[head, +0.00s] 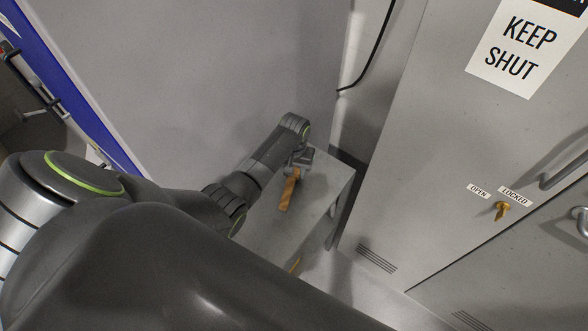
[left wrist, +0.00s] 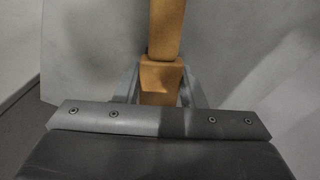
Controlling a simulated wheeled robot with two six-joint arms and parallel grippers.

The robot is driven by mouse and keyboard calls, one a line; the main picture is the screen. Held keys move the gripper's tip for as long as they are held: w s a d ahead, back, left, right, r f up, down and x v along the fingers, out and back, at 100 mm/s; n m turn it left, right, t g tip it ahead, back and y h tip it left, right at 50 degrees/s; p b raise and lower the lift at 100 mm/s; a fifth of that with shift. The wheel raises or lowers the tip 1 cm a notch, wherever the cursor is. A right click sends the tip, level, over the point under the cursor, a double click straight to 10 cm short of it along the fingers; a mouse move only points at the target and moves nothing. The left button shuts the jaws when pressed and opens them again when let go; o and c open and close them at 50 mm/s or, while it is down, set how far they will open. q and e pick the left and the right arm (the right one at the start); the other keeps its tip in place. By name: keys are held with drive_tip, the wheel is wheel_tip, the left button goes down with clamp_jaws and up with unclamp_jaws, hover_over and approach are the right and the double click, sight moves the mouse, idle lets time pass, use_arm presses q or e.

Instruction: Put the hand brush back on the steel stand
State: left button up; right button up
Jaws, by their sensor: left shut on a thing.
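The hand brush shows as a wooden, orange-brown handle (head: 288,190) over the top of the steel stand (head: 262,228). In the left wrist view the handle (left wrist: 167,30) runs upward from between the fingers, and the stand top (left wrist: 240,40) lies behind it. My left gripper (head: 296,170) is shut on the brush near the stand's far end. In the left wrist view its fingers (left wrist: 160,88) sit on either side of the wood. I cannot tell whether the brush touches the stand. The bristles do not show. My right gripper is not in view.
A grey cabinet (head: 440,130) with a "KEEP SHUT" sign (head: 515,48) and a yellow latch (head: 502,209) stands to the right of the stand. A plain grey wall or panel (head: 200,70) rises behind. A black cable (head: 376,50) hangs near the corner.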

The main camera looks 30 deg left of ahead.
use_arm(q)
drive_tip(key=o, duration=1)
drive_tip(key=shift+f, duration=0.1)
drive_tip(key=shift+c, duration=0.2)
drive_tip(key=shift+r, duration=0.55)
wheel_tip(320, 180, up, 11)
drive_tip(key=shift+b, duration=0.3)
